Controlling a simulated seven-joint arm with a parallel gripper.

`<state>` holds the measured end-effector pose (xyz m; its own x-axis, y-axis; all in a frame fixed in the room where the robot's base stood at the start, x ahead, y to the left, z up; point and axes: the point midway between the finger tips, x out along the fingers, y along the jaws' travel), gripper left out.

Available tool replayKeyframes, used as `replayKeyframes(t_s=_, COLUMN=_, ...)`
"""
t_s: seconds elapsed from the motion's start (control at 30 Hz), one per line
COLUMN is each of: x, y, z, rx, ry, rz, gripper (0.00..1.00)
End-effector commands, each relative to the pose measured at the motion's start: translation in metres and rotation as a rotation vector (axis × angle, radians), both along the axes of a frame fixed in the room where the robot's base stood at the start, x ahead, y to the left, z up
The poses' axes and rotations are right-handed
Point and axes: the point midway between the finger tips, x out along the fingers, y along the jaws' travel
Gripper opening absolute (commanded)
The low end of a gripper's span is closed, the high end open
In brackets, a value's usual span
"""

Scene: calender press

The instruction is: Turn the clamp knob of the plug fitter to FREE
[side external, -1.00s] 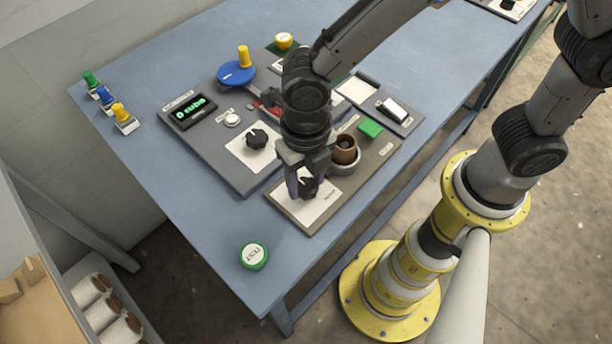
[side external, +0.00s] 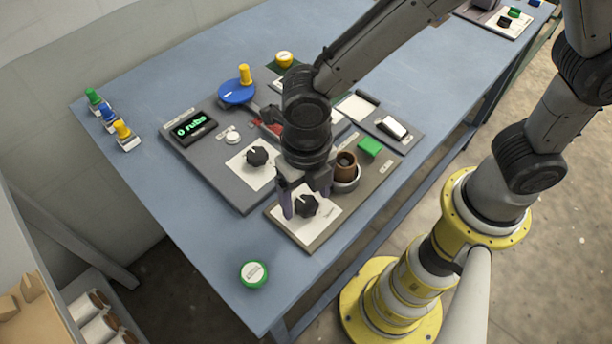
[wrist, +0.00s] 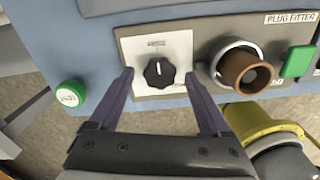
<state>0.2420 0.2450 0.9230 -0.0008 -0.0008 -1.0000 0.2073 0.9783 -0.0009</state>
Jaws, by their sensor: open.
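The clamp knob (wrist: 159,73) is black, with a white pointer mark toward the top of the wrist view, on a white plate (wrist: 180,46) of the plug fitter (wrist: 206,25). The plate's small print is unreadable. In the side view the knob (side external: 305,206) shows just below my gripper (side external: 306,200). My gripper (wrist: 159,77) is open and empty, its purple fingers on either side of the knob in the wrist view, with gaps on both sides. I cannot tell how far its tips are above the plate.
A brown cup (wrist: 238,68) in a grey ring and a green block (wrist: 299,60) are right of the knob. A round green button (side external: 254,274) is on the table nearby. Another black knob (side external: 257,156) is on the neighbouring panel. The table's front edge is close.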

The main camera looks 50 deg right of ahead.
Motion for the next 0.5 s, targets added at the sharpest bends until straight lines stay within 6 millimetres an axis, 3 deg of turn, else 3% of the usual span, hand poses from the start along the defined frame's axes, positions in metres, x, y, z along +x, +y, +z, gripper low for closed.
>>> replayKeyframes(t_s=0.17, x=0.001, y=0.001, z=0.027, rx=0.006, ry=-0.006, rz=0.0, gripper=0.81)
replayKeyframes(t_s=0.5, x=0.001, y=0.001, z=0.1, rx=0.006, ry=-0.005, rz=0.001, gripper=0.81)
